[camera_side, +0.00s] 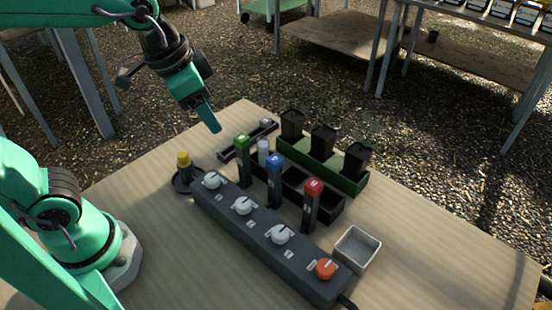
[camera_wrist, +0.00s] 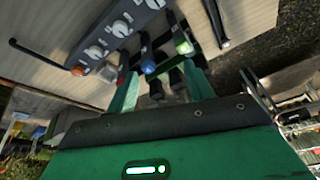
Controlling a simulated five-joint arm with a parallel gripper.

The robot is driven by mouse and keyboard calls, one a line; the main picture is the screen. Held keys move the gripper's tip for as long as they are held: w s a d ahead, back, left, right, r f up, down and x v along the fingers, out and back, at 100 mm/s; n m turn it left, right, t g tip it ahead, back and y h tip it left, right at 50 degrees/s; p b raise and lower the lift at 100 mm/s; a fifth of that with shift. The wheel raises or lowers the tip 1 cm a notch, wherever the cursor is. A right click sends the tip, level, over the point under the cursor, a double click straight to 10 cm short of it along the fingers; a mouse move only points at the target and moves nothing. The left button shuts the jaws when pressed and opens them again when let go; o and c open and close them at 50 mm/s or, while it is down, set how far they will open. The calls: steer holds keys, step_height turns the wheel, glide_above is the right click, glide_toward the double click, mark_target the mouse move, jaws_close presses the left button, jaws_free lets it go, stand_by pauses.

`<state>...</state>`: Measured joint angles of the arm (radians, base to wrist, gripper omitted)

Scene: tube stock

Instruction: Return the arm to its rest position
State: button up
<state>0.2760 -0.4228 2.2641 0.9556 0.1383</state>
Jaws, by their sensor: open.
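My green gripper (camera_side: 212,126) hangs in the air above the back left of the table, pointing down and to the right, apart from everything on it. In the wrist view its two green fingers (camera_wrist: 162,77) stand apart with nothing held between them; the capped tubes show beyond them. A green-capped tube (camera_side: 242,158), a blue-capped tube (camera_side: 274,182) and a red-capped tube (camera_side: 311,204) stand upright behind the grey control box. My arm is raised and reaches over the table from the left.
The grey control box (camera_side: 262,240) has white knobs and one orange knob. Behind it are a black rack (camera_side: 328,208) and a green tray (camera_side: 350,184) of black pots. A white square dish (camera_side: 357,249) and a yellow-topped item (camera_side: 184,160) flank the box. The table's front right is clear.

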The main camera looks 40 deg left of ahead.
steer(key=s+a+f+n+t+y, duration=0.1)
steer(key=s+a+n, duration=0.3)
steer(key=a, duration=0.4)
steer(key=shift+s+n+t, duration=0.4)
steer(key=shift+s, duration=0.35)
